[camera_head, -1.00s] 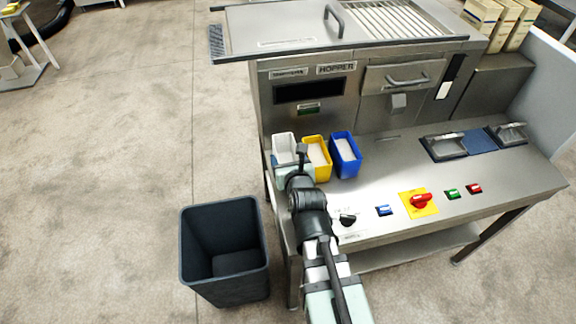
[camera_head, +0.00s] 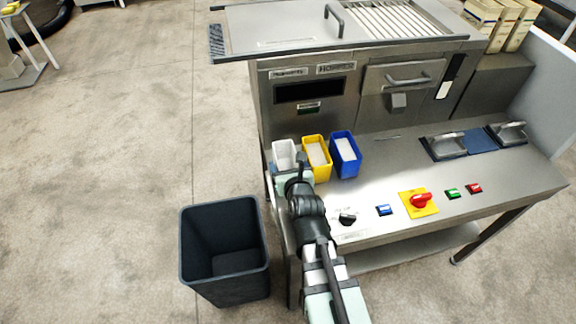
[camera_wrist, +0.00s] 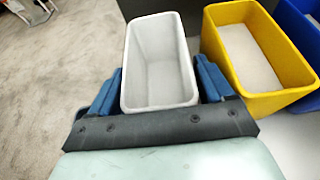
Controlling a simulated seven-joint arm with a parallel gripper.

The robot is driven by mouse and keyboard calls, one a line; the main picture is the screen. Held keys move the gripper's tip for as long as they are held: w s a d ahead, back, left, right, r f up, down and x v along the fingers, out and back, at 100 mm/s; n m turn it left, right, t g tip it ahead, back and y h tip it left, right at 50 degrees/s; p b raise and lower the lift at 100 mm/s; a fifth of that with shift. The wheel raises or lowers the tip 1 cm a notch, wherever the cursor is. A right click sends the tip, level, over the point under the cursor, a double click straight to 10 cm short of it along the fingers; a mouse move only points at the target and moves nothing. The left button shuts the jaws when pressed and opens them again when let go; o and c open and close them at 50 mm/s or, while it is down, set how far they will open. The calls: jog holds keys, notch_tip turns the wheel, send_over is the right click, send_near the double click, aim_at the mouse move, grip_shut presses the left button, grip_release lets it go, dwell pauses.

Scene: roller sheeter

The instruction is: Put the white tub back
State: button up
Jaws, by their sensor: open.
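The white tub (camera_head: 285,150) stands upright on the steel counter, leftmost in a row with a yellow tub and a blue tub. In the wrist view the white tub (camera_wrist: 160,62) looks empty, with its opening facing up. My gripper (camera_wrist: 158,88) is open, with one blue finger on each side of the tub's near end. I cannot tell whether the fingers touch its walls. In the head view my gripper (camera_head: 289,167) covers the tub's near side and base.
The yellow tub (camera_head: 318,170) stands close on the right, with pale contents, and the blue tub (camera_head: 346,169) is beyond it. A dark bin (camera_head: 186,240) stands on the floor at left. A black knob (camera_head: 347,219) and several buttons line the counter front.

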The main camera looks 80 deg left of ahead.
jog(key=shift+r, duration=0.15)
jog(key=shift+v, duration=2.05)
jog(key=shift+a, duration=0.1)
